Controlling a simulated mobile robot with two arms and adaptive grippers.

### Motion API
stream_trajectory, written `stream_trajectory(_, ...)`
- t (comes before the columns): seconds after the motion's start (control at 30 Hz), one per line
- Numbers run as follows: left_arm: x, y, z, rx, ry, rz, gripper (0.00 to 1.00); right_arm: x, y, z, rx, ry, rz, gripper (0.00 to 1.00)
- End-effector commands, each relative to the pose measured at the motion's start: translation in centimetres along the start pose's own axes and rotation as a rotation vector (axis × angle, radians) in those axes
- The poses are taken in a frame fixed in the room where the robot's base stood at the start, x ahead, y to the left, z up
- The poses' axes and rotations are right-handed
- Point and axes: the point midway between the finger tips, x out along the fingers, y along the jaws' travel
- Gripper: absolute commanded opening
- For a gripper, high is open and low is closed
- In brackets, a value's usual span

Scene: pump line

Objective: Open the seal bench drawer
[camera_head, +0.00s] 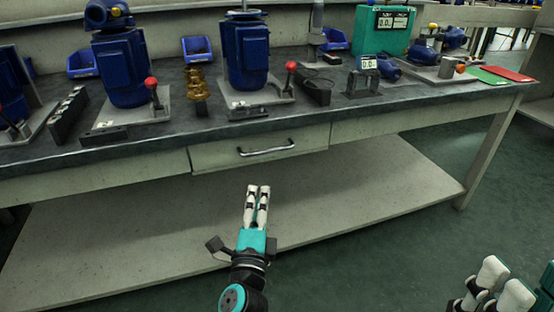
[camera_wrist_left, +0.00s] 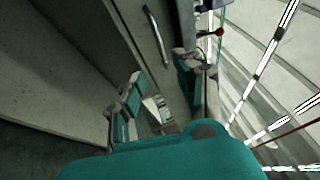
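The seal bench drawer (camera_head: 225,156) is a pale front under the dark worktop in the head view, with a curved metal bar handle (camera_head: 266,150). It looks closed, flush with the bench. My left gripper (camera_head: 258,188) is below and in front of the handle, pointing toward the bench, empty. In the left wrist view the handle (camera_wrist_left: 157,36) lies beyond the fingertips, touching neither finger. The fingers of my left gripper (camera_wrist_left: 160,66) are well apart there. My right gripper (camera_head: 505,278) is at the bottom right corner, partly cut off, its tips apart and nothing visible between them.
The worktop (camera_head: 160,138) carries blue pumps (camera_head: 245,55), a brass part (camera_head: 196,88), red-knobbed levers (camera_head: 152,90) and blue bins (camera_head: 197,50). A low shelf (camera_head: 370,190) under the bench is bare. Green floor (camera_head: 420,260) is clear at the right.

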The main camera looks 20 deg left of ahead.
Motion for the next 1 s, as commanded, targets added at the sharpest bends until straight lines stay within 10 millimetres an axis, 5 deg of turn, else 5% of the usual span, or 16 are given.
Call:
stream_trajectory(0.6, 12.9, 0.1, 0.0, -0.002, 0.001, -0.001, 0.34, 0.0, 0.0, 0.5, -0.003, 0.015, -0.011, 0.40)
stream_trajectory(1.0, 16.1, 0.1, 0.0, -0.003, 0.002, 0.002, 0.34, 0.8, 0.0, 0.6, -0.006, 0.041, -0.023, 0.40)
